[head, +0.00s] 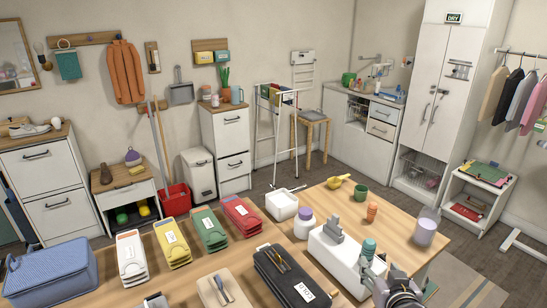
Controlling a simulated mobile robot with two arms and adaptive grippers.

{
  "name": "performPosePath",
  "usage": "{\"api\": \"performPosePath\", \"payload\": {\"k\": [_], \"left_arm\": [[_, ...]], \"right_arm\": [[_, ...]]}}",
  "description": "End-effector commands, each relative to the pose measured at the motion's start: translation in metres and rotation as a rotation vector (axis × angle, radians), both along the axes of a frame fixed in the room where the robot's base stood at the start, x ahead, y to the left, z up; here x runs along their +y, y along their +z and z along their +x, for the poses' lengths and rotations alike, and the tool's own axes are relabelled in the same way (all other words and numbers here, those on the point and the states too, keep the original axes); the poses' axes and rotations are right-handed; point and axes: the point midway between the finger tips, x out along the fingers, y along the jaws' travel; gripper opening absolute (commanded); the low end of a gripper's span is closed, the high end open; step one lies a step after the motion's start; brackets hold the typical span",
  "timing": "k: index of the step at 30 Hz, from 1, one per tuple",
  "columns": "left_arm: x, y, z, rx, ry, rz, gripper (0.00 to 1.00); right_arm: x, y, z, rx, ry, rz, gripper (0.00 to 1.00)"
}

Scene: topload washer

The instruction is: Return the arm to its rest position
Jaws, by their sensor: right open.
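My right gripper (378,275) is at the bottom right of the head view, low over the front part of the wooden table (405,215). It is open, with no object seen between its fingers. Its dark wrist shows at the bottom edge. A teal-topped item (368,248) stands just beyond the fingers; whether they touch cannot be told. A small grey part at the bottom edge, left of centre, may be my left gripper (155,301), but it is too cut off to tell its state.
A white block (335,272) with a grey fitting stands left of my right gripper. A frosted cup (425,232), an orange stack (372,211) and a green cup (360,192) stand on the table.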

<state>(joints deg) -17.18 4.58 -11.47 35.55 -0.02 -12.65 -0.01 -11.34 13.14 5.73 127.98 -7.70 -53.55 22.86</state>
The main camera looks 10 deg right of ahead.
Motion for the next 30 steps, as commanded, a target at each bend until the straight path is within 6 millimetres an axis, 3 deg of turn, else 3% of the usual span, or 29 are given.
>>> {"api": "performPosePath", "payload": {"k": [5,10,15,21,30], "left_arm": [[0.000,0.000,0.000,0.000,0.000,0.000,0.49],[-0.001,0.000,0.001,-0.001,0.000,-0.001,0.49],[-0.001,0.000,0.000,-0.001,0.001,-0.001,0.49],[-0.001,0.000,0.000,-0.001,0.001,-0.001,0.49],[-0.001,0.000,0.000,-0.001,0.001,-0.001,0.49]], "right_arm": [[0.030,-0.044,-0.039,0.184,0.056,0.001,0.53],[0.075,-0.095,-0.111,0.466,0.170,0.001,0.53],[0.108,-0.121,-0.172,0.670,0.280,0.006,0.53],[0.139,-0.134,-0.237,0.865,0.408,0.019,0.53],[0.141,-0.214,-0.223,0.905,0.415,0.021,0.53]]}}
